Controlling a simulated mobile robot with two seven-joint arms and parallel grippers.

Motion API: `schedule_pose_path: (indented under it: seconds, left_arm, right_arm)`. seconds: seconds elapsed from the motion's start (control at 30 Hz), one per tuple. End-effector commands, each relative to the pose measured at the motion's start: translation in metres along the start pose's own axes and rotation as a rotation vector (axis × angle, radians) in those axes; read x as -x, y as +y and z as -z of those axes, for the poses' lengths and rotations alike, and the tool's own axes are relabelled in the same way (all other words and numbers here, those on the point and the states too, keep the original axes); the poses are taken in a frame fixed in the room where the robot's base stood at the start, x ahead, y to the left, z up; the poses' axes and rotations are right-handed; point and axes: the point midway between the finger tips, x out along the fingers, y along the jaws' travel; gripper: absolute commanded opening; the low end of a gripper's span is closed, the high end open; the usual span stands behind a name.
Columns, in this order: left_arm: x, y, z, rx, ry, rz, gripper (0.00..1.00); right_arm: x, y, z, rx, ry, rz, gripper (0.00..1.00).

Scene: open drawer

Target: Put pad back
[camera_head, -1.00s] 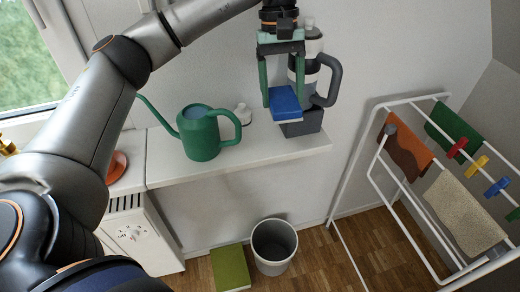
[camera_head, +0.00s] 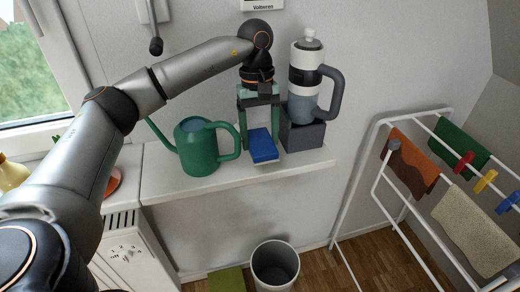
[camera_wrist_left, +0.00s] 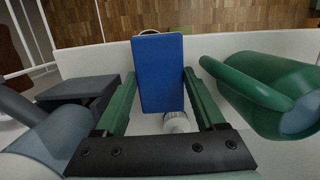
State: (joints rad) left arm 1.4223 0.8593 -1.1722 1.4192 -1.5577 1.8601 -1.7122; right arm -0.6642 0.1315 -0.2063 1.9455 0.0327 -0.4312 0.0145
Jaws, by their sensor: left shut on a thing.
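A blue pad (camera_head: 264,146) is held flat by my left gripper (camera_head: 260,136), whose two green fingers are shut on its sides. The pad is over the white shelf (camera_head: 235,180), between the green watering can and the grey block. I cannot tell whether its underside touches the shelf. In the left wrist view, the pad (camera_wrist_left: 160,72) sits between the green fingertips (camera_wrist_left: 160,80), with the shelf edge beyond. My right gripper is not in view.
The green watering can (camera_head: 197,150) stands close on the left. A grey block (camera_head: 303,133) with a handled jug (camera_head: 304,90) stands close on the right. A small white object (camera_wrist_left: 177,122) is behind the pad. A bin (camera_head: 276,266) and drying rack (camera_head: 364,180) are below and right.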

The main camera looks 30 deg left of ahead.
Motion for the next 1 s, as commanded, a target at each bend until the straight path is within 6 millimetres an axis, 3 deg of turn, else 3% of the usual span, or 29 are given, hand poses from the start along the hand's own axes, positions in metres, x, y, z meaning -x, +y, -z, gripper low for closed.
schedule_pose_path:
  seconds: [0.3, 0.57, 0.6, 0.7, 1.0]
  left_arm:
    - [-0.037, -0.001, 0.005, -0.001, -0.001, 0.002, 0.27]
    - [-0.039, 0.000, 0.006, -0.001, 0.000, 0.000, 0.27]
    - [-0.039, 0.000, 0.006, -0.001, 0.000, 0.000, 0.76]
    - [-0.039, 0.000, 0.006, -0.001, 0.000, 0.000, 0.84]
    - [-0.034, 0.000, 0.006, -0.001, 0.001, -0.002, 0.84]
  right_arm:
    - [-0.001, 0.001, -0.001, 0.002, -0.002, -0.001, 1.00]
    - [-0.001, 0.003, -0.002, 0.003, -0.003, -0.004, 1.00]
    - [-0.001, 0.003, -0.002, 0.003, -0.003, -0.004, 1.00]
    - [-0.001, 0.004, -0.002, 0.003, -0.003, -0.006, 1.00]
    - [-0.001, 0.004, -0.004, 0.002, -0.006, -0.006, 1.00]
